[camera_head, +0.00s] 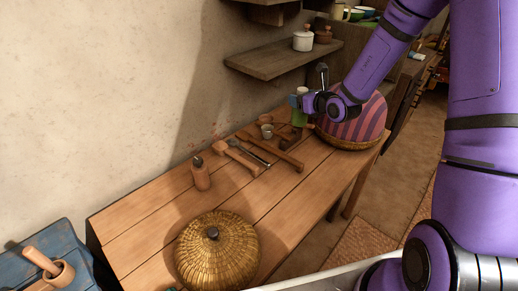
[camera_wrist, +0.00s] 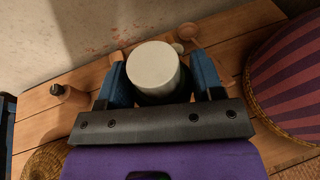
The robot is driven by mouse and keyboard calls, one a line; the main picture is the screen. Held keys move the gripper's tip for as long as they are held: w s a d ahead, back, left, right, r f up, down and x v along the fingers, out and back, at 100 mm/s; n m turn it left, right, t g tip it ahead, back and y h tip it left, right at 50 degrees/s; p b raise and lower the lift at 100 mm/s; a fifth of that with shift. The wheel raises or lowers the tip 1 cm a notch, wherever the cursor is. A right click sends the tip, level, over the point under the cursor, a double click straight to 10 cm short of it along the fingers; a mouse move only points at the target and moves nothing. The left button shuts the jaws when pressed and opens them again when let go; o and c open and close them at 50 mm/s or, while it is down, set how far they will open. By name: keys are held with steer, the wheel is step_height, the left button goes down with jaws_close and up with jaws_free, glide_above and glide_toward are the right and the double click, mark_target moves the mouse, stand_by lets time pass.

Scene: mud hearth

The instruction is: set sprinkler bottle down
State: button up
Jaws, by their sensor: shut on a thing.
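The sprinkler bottle (camera_head: 299,117) has a green body and a pale top, and is at the far part of the wooden table in the head view. My gripper (camera_head: 303,102) is shut on it. In the wrist view the bottle's round whitish top (camera_wrist: 153,66) sits between the two blue fingers of my gripper (camera_wrist: 158,72). The bottle looks upright. Its lower part is hidden in the wrist view, and I cannot tell whether its base touches the table.
A striped dome in a basket (camera_head: 356,124) stands just right of the bottle. A woven lidded basket (camera_head: 217,252) is in front. Bare planks (camera_head: 145,218) show at left.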

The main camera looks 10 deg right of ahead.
steer(key=s+a+f+n+g+y, duration=0.2)
steer(key=s+f+n+y, duration=0.1)
steer(key=s+f, duration=0.55)
steer(key=s+a+f+n+g+y, duration=0.1)
steer(key=s+a+f+n+y, duration=0.15)
steer(key=s+f, duration=0.6)
steer(key=w+f, duration=0.2)
steer(key=w, duration=0.5)
steer(key=w+f, duration=0.3)
steer(key=w, duration=0.5)
steer(key=shift+w, duration=0.1)
steer(key=o, duration=1.1)
steer(key=shift+c, duration=0.2)
